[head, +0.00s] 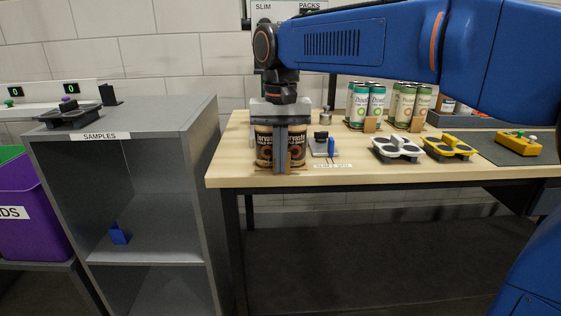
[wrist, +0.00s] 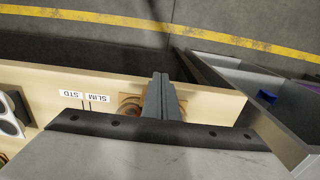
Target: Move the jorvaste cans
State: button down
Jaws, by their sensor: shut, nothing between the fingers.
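The jorvaste cans (head: 264,146) are dark brown with orange-brown print and stand together at the left front corner of the wooden table (head: 240,178). A brown tab (head: 297,159) shows low on their front. My gripper (head: 280,170) points down in front of the cans and hides their middle and part of their tops. Its grey fingers are together, with nothing seen between them. I cannot tell whether the fingers touch the cans.
Green-topped can packs (head: 366,104) (head: 412,106) stand further back right. A small device (head: 321,145) sits right of the cans, with white (head: 397,148) and yellow (head: 449,147) holders beyond. A grey SAMPLES shelf (head: 170,125) stands left, across a gap, with a black device (head: 70,113) on top.

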jog(key=shift+w, duration=0.55)
jog(key=shift+w, duration=0.1)
jog(key=w, duration=2)
jog(key=shift+w+d, duration=0.4)
